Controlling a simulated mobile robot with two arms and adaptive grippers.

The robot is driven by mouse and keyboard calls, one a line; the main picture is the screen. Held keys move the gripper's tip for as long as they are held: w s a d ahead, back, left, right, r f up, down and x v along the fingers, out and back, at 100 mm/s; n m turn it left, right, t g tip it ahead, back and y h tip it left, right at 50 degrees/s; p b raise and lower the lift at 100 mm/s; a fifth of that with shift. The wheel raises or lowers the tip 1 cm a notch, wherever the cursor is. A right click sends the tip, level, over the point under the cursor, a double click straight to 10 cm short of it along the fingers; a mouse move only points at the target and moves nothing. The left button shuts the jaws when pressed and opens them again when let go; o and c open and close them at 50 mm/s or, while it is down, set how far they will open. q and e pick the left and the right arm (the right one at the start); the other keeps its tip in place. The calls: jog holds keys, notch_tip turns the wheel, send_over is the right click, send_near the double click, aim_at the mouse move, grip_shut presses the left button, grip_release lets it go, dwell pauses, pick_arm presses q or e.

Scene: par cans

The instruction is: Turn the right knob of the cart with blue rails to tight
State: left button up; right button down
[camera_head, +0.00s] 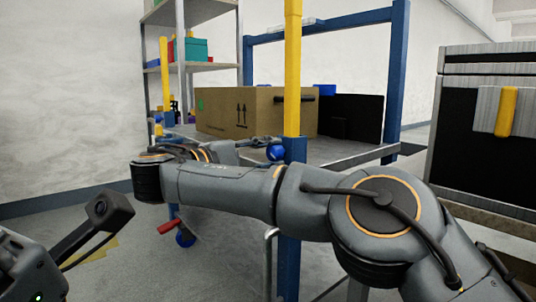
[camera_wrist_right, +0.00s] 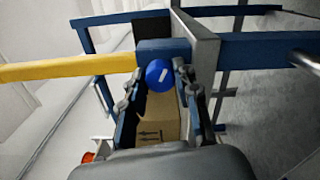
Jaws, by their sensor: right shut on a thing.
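The cart with blue rails (camera_head: 288,250) stands ahead, its near right post blue below and yellow above. The right knob (camera_head: 277,153) is a round blue ball at that post. In the right wrist view the blue knob (camera_wrist_right: 158,74) carries a short white mark, tilted from upright. My right gripper (camera_head: 263,143) reaches it from the left, largely hidden behind my own wrist. In the wrist view my right gripper (camera_wrist_right: 162,84) has a finger on either side of the knob and is shut on it. Part of my left arm shows at lower left; its fingers are out of view.
A cardboard box (camera_head: 225,112) and a dark panel (camera_head: 352,120) stand on the cart's grey shelf. A shelf rack (camera_head: 183,55) is behind at left. A dark cabinet (camera_head: 470,130) stands at right.

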jog(key=m, duration=0.5)
jog(key=shift+d+m, duration=0.1)
jog(key=shift+m, duration=0.2)
jog(key=m, duration=0.5)
jog(key=shift+m, duration=0.4)
jog(key=c, duration=1)
grip_release()
notch_tip(320, 180, up, 10)
jog(key=shift+f, duration=0.1)
